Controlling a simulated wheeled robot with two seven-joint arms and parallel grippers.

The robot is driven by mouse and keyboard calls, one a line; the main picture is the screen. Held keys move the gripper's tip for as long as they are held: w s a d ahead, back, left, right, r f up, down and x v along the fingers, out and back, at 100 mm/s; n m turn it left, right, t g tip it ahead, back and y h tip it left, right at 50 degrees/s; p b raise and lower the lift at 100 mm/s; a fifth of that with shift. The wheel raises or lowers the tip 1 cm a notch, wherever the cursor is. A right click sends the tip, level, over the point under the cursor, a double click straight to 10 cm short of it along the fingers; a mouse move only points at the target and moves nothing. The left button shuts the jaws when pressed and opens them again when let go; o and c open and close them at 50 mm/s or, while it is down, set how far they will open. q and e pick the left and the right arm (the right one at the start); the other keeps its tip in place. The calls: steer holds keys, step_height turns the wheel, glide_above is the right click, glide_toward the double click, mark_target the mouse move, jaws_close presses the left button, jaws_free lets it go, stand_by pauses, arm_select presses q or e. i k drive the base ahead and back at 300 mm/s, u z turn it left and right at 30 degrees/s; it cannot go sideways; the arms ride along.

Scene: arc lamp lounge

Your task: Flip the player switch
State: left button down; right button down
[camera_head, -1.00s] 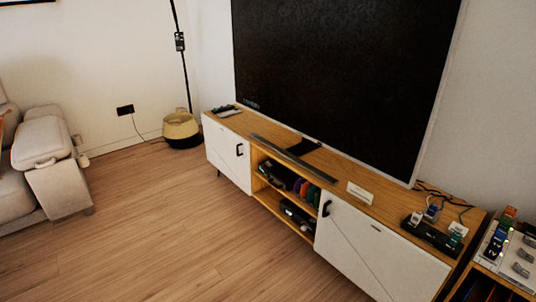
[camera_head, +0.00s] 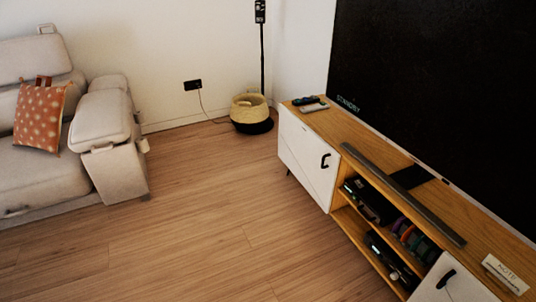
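I cannot tell which switch belongs to the player. A black device (camera_head: 368,201) sits on the upper open shelf of the TV cabinet. Another black device (camera_head: 390,256) with a small lit front sits on the lower shelf. No switch can be made out on either one. A small black box (camera_head: 260,11) with light markings is on the dark lamp pole at the top. Neither of my grippers is in view.
The wood and white cabinet (camera_head: 305,165) runs along the right under a large dark TV (camera_head: 450,90) reading STANDBY. Remotes, a soundbar (camera_head: 400,192) and a NOTE card (camera_head: 505,272) lie on top. A basket (camera_head: 250,108) and grey sofa (camera_head: 105,130) stand farther back. The floor between is clear.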

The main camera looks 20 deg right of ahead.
mark_target(358, 182)
steer(key=u, duration=0.25)
steer(key=i, duration=2.25)
steer(key=z, duration=1.05)
steer(key=i, duration=1.2)
steer(key=z, duration=1.6)
steer(key=i, duration=0.25)
steer(key=z, duration=0.1)
